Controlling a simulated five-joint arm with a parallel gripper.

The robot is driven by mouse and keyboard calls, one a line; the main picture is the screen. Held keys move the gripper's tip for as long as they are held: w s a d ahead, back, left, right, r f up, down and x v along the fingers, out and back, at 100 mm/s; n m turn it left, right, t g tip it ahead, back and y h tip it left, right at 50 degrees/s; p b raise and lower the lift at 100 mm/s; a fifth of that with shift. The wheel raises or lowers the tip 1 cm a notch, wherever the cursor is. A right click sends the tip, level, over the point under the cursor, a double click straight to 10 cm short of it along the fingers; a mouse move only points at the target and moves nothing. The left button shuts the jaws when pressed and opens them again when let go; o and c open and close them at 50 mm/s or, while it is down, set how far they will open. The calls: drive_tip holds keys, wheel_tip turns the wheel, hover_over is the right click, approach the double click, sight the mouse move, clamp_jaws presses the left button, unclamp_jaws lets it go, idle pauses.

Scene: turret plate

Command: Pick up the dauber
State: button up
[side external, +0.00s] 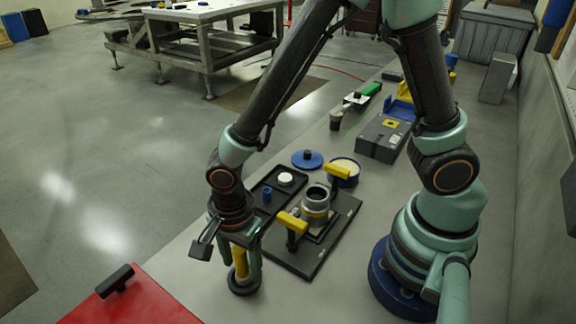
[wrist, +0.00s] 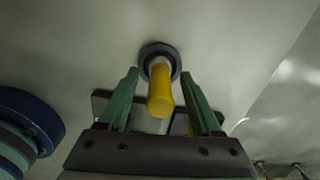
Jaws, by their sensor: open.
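The dauber (side external: 240,262) has a yellow handle and stands upright on a dark round base near the bench's front edge. In the wrist view its yellow handle (wrist: 160,98) points toward the camera, with a pale collar and a dark round base (wrist: 160,53) beyond. My gripper (side external: 242,272) points down over it. In the wrist view my gripper (wrist: 160,77) is open, with one green finger on each side of the handle. Gaps show between fingers and handle. In the side view the fingers partly hide the dauber.
A dark plate (side external: 296,266) with a grey ring-shaped fixture (side external: 316,200) and yellow-handled clamps stands just right. Behind are a black tray (side external: 268,207), a blue lid (side external: 307,159) and a blue dish (side external: 344,181). A red box (side external: 140,304) lies at front left.

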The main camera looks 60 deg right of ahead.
clamp_jaws()
drive_tip(key=shift+r, duration=0.1)
wheel_tip(320, 180, up, 20)
idle(0.7)
